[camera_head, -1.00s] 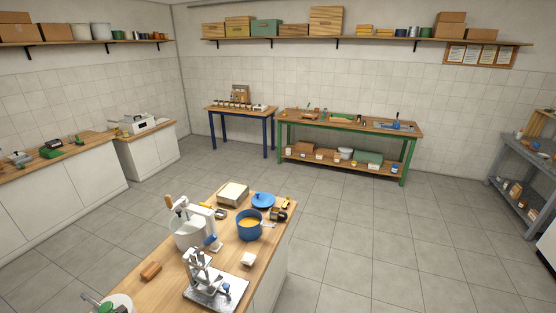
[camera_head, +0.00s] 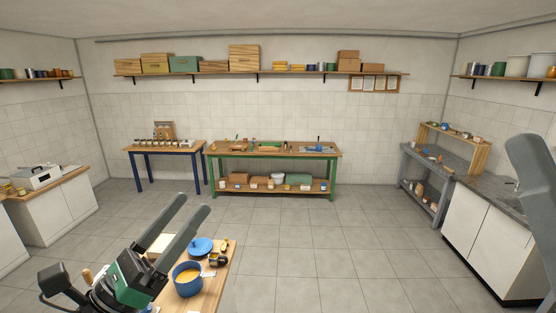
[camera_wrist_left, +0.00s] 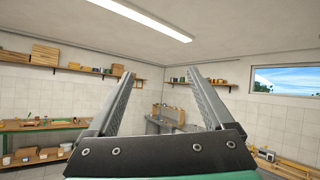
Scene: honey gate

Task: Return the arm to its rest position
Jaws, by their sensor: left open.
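My left gripper (camera_head: 179,222) is in the lower left of the head view, above the wooden-topped counter, pointing up and to the right. Its two long grey fingers are apart with nothing between them. The left wrist view shows the same open fingers (camera_wrist_left: 161,88) raised toward the ceiling, with the room's far corner behind them. A dark grey part of my other arm shows at the right edge of the head view; its gripper fingers are not visible.
A green-framed workbench (camera_head: 272,151) and a blue-legged table (camera_head: 165,149) stand by the back wall. The middle floor (camera_head: 310,240) is clear.

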